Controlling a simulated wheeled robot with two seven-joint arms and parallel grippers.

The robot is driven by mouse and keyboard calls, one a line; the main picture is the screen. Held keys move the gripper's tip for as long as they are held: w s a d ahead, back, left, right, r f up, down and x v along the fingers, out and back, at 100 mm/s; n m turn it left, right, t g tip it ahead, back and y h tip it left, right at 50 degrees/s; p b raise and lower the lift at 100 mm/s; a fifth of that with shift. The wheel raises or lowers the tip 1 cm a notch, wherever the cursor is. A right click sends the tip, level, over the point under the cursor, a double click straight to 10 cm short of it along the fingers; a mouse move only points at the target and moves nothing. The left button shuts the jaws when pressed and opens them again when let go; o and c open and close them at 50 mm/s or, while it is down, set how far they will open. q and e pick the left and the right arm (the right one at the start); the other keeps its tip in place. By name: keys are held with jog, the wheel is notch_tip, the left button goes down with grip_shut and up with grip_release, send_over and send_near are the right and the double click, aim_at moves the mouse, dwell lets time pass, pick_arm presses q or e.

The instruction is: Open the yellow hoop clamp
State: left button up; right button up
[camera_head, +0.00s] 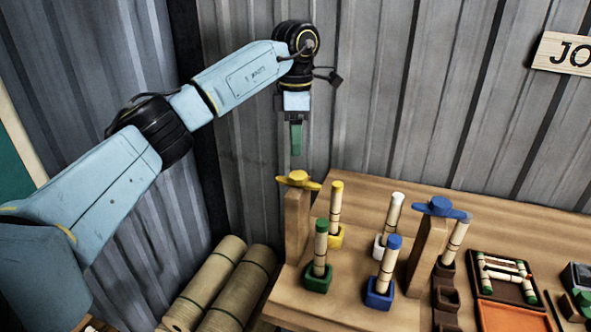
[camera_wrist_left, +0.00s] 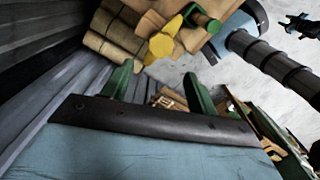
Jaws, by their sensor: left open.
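The yellow hoop clamp (camera_head: 298,180) is a yellow winged knob on top of an upright wooden post (camera_head: 297,225) at the table's left end. In the left wrist view, the yellow knob (camera_wrist_left: 163,44) lies beyond the fingertips. My left gripper (camera_head: 296,153) points down above the knob, apart from it, with a visible gap. Its two green fingers (camera_wrist_left: 158,85) are spread and nothing is between them. The clamp's hoop cannot be made out.
Short rattan rods stand in green (camera_head: 318,277), yellow (camera_head: 335,236), white (camera_head: 381,249) and blue (camera_head: 380,293) holders. A blue knob (camera_head: 441,207) tops a second post. Thick rolls (camera_head: 210,282) lie left of the table (camera_head: 356,188). A corrugated wall (camera_head: 400,90) stands behind.

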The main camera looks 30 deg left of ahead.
aim_at(295, 175)
pick_arm(q)
notch_tip(295, 175, down, 9)
jog(key=shift+r, duration=0.2)
jog(key=c, duration=1)
